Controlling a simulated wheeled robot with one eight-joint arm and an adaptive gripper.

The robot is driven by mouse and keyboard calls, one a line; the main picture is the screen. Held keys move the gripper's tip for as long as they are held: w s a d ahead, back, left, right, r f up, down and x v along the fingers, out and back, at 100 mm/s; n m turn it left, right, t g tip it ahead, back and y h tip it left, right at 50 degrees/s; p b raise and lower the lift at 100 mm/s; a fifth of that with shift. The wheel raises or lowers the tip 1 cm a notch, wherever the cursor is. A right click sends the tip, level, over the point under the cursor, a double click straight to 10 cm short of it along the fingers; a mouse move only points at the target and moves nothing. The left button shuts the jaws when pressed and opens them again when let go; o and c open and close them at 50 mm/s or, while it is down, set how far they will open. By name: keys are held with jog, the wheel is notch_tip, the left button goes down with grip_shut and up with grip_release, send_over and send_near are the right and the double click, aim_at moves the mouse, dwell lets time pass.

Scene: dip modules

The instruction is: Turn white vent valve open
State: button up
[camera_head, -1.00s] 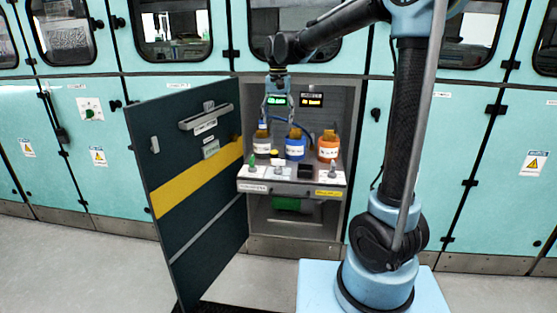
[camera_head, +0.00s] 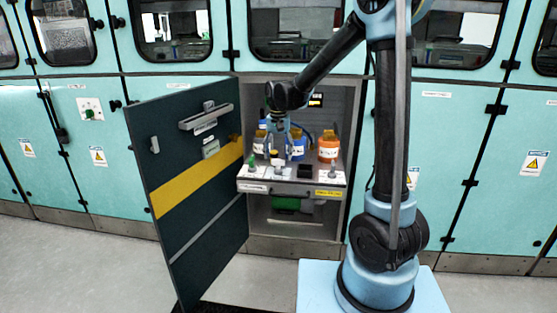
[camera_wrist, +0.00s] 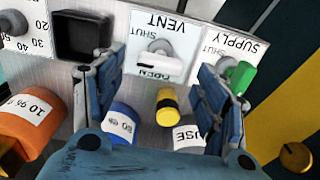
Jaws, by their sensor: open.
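No finger visibly touches the knob; the height gap cannot be told. In the head view my gripper (camera_head: 280,138) hangs over the front panel inside the open cabinet.
The green supply valve (camera_wrist: 241,77) is close beside one finger, and a black square block (camera_wrist: 84,36) is beside the other. A yellow-capped part (camera_wrist: 167,106), blue bottle (camera_head: 297,146) and orange bottle (camera_head: 328,147) stand behind the panel. The cabinet door (camera_head: 190,190) stands open at left.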

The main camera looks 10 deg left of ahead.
aim_at(278, 166)
jog(key=shift+f, duration=1.3)
jog(key=c, duration=1)
jog(key=shift+c, duration=0.2)
